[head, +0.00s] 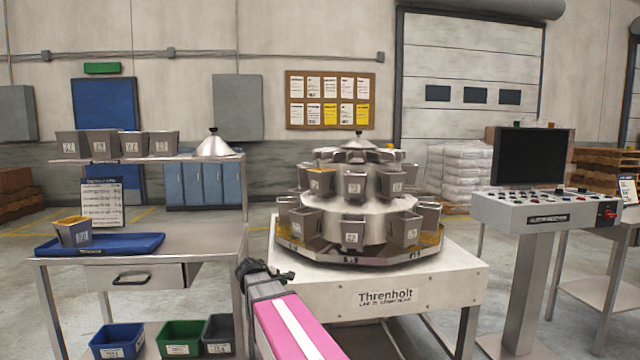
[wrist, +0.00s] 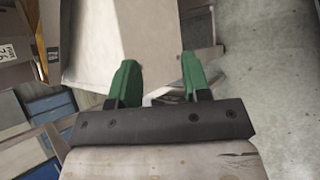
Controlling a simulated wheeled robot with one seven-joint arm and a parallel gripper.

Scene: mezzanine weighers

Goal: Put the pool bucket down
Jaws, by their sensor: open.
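A grey metal bucket (head: 73,233) with orange contents and a white label stands upright on the blue tray (head: 130,244), at the left of the metal side table (head: 205,238). I cannot tell whether this is the pool bucket. My gripper (wrist: 160,65) is open, with its two green fingers apart and nothing visibly held between them. In the head view it is a dark shape right of the side table, clear of the bucket on the tray. A pale flat panel fills the upper middle of the wrist view; I cannot tell what it belongs to.
The round Threnholt weigher (head: 357,225) with several labelled buckets stands on a white base (head: 400,297) close to my arm. Several empty-looking buckets (head: 115,144) line the upper shelf (head: 185,158). Blue, green and grey bins (head: 180,338) sit below. A control console (head: 545,208) stands right.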

